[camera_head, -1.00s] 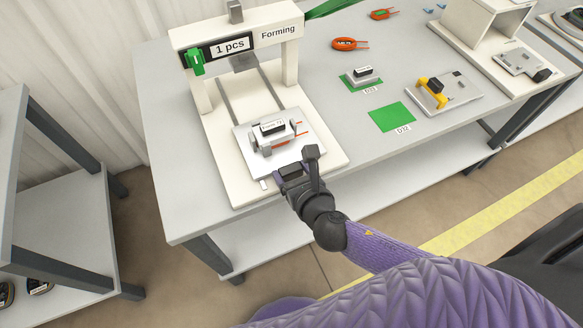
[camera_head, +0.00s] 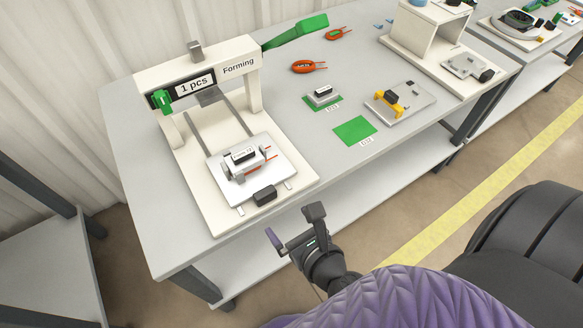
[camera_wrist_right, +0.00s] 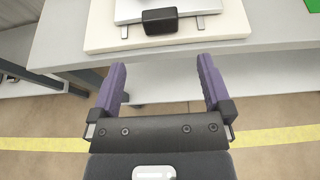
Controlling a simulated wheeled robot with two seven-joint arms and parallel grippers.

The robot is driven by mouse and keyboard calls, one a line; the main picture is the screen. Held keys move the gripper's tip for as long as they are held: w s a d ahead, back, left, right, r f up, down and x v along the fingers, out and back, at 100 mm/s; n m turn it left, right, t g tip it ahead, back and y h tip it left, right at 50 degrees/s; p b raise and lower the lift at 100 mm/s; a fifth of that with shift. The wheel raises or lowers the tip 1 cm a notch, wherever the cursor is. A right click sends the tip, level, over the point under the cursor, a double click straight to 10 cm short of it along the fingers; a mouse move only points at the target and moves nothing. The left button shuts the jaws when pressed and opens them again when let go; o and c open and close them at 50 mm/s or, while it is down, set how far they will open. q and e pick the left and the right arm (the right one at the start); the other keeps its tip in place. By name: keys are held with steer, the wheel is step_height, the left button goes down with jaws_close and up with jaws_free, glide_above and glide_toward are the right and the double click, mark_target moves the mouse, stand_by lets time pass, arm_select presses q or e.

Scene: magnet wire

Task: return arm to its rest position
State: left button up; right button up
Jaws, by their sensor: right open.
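My right gripper (camera_head: 292,226) is open and empty in front of the table's near edge. In the right wrist view its two purple fingers (camera_wrist_right: 162,82) are spread wide with nothing between them. The forming machine (camera_head: 185,85) stands at the left of the table, with a silver plate and fixture (camera_head: 242,162) on its white base. A black handle (camera_head: 265,195) sits at the plate's near side and also shows in the right wrist view (camera_wrist_right: 160,21), beyond the fingers and apart from them. My left gripper is not in view.
On the grey table (camera_head: 130,185) lie a green pad (camera_head: 354,131), a small block on another green pad (camera_head: 323,95), a plate with a yellow clamp (camera_head: 400,102) and orange coils (camera_head: 308,66). A grey shelf (camera_head: 40,240) stands at left. The floor before the table is clear.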

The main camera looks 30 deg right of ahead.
stand_by(0.3)
steer(key=s+d+f+m+g+h+p, duration=0.1)
steer(key=s+d+f+m+g+p, duration=0.3)
steer(key=m, duration=0.5)
steer(key=s+d+f+m+g+h+p, duration=0.15)
steer(key=s+f+m+g+p, duration=0.25)
steer(key=s+f+m+p, duration=0.45)
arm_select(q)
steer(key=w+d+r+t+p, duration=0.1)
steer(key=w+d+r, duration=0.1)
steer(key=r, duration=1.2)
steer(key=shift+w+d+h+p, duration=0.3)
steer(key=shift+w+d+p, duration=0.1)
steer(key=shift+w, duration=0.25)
arm_select(e)
steer(key=s+a+m+g+y, duration=0.1)
steer(key=s+m+g, duration=0.3)
steer(key=s+m, duration=0.8)
steer(key=m+y, duration=0.1)
steer(key=m, duration=0.3)
steer(key=shift+a+g, duration=0.15)
steer(key=shift+g, duration=0.15)
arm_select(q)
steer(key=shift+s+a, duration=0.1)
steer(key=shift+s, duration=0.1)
arm_select(e)
steer(key=shift+f, duration=0.1)
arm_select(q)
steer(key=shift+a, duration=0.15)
